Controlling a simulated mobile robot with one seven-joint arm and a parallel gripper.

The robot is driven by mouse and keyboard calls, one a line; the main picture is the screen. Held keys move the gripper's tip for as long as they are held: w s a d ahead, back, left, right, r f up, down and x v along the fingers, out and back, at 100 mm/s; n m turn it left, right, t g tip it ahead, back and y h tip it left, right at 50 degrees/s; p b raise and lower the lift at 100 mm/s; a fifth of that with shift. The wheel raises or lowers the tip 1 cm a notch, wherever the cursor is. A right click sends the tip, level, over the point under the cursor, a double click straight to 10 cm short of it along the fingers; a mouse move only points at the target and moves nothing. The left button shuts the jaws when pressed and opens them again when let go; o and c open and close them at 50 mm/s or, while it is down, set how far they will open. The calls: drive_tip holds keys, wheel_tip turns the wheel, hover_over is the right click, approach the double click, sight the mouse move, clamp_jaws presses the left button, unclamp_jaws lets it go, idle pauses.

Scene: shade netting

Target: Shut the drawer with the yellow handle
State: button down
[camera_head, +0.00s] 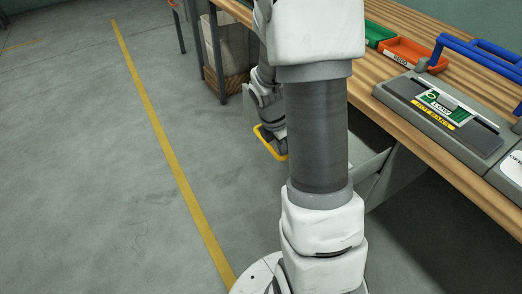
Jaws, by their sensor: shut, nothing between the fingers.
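The yellow handle (268,145) shows left of my arm's thick dark column, as a bent yellow bar. The drawer (370,172) is a grey box under the workbench; part of it shows right of the column, and it appears to stand out from under the bench. My arm hides most of its middle and front. My gripper (275,142) is beyond the column, pointing down close to the handle. It is shut and holds nothing. I cannot tell whether it touches the handle or the drawer front.
The wooden workbench (385,70) runs along the right, carrying a green bin (377,34), an orange bin (405,54), a grey device (440,112) and a blue frame (470,50). A cardboard box (228,88) sits under the far bench. The floor left of the yellow line (165,140) is clear.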

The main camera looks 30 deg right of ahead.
drive_tip(key=d+p, duration=0.3)
drive_tip(key=d, duration=0.4)
drive_tip(key=d+p, duration=0.3)
drive_tip(key=d, duration=0.5)
drive_tip(key=d+p, duration=0.3)
drive_tip(key=d, duration=0.4)
drive_tip(key=shift+w+d+p, duration=0.2)
drive_tip(key=shift+w+p, duration=0.15)
drive_tip(key=shift+p, duration=0.05)
drive_tip(key=shift+r, duration=0.1)
drive_tip(key=shift+r, duration=0.1)
